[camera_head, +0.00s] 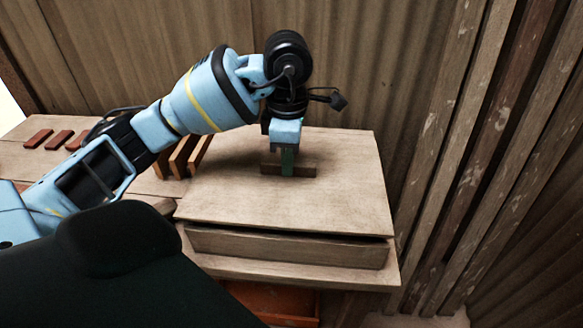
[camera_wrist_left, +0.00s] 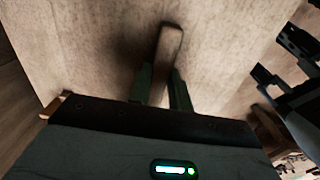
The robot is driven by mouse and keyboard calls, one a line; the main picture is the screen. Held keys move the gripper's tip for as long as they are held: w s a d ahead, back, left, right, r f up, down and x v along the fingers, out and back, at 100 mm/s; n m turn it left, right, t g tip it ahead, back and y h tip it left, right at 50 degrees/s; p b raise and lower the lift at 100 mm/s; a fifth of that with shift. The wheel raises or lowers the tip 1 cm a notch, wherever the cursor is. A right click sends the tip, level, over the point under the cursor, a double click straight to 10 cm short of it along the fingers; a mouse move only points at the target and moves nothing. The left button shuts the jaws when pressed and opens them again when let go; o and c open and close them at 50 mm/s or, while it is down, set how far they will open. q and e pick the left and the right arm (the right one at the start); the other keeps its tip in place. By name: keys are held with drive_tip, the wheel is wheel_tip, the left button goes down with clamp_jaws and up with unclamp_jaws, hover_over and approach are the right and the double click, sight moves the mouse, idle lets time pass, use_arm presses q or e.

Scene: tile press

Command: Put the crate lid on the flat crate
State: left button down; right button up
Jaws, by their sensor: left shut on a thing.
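The crate lid (camera_head: 235,198) is a wide, pale wooden board with a dark bar handle (camera_head: 306,170) on top. My left gripper (camera_head: 288,166) points down and is shut on the handle. The wrist view shows the handle (camera_wrist_left: 170,45) between the two fingers (camera_wrist_left: 160,88), with the lid (camera_wrist_left: 90,45) below. The flat crate (camera_head: 285,248) is under the lid, and only its wooden front wall shows. A dark gap shows between the lid's front edge and the crate; I cannot tell whether they touch elsewhere. My right gripper does not show.
The crate stands on a wooden bench (camera_head: 372,275). Upright wooden pieces (camera_head: 183,157) stand close to the lid's left side. Several red-brown tiles (camera_head: 58,140) lie farther left. A corrugated wall (camera_head: 390,80) rises behind, and timber posts (camera_head: 450,150) stand at the right. An orange thing (camera_head: 270,300) shows below.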

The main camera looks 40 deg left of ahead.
use_arm(q)
drive_tip(key=shift+w+d, duration=0.15)
drive_tip(key=shift+w, duration=0.3)
drive_tip(key=shift+f, duration=1.7)
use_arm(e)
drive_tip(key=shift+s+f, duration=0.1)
use_arm(q)
drive_tip(key=shift+f, duration=0.1)
drive_tip(key=c, duration=1.3)
unclamp_jaws()
wheel_tip(320, 180, up, 12)
drive_tip(key=shift+f+p, duration=0.25)
drive_tip(key=shift+p, duration=0.9)
drive_tip(key=shift+r, duration=0.3)
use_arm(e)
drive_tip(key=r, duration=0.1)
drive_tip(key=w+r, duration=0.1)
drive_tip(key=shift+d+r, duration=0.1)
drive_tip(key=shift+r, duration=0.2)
use_arm(q)
drive_tip(key=shift+f, duration=0.1)
